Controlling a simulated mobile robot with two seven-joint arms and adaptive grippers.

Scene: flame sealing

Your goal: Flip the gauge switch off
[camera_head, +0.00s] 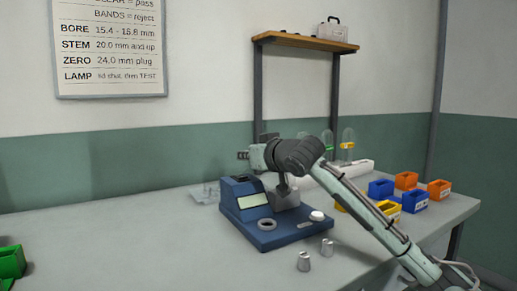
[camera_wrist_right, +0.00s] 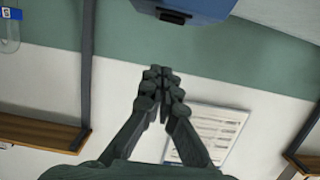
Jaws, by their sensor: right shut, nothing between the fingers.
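The blue gauge (camera_head: 276,233) stands on the bench in the head view, with a pale display, a grey ring and a white round knob. A dark part (camera_head: 240,179) sits on top of its raised left end; I cannot tell whether this is the switch. My right gripper (camera_head: 244,155) is above that end, pointing left. In the wrist view its dark fingers (camera_wrist_right: 158,74) are shut with nothing between them. They look apart from the blue body (camera_wrist_right: 205,8), which shows a dark part (camera_wrist_right: 172,17) at its edge. My left gripper is out of view.
Two small metal pieces (camera_head: 315,254) stand on the bench (camera_head: 130,245) in front of the gauge. Blue, orange and yellow bins (camera_head: 415,202) are at the right, and a green bin (camera_head: 11,262) is at the left edge. Glass domes stand behind my arm. The bench left of the gauge is clear.

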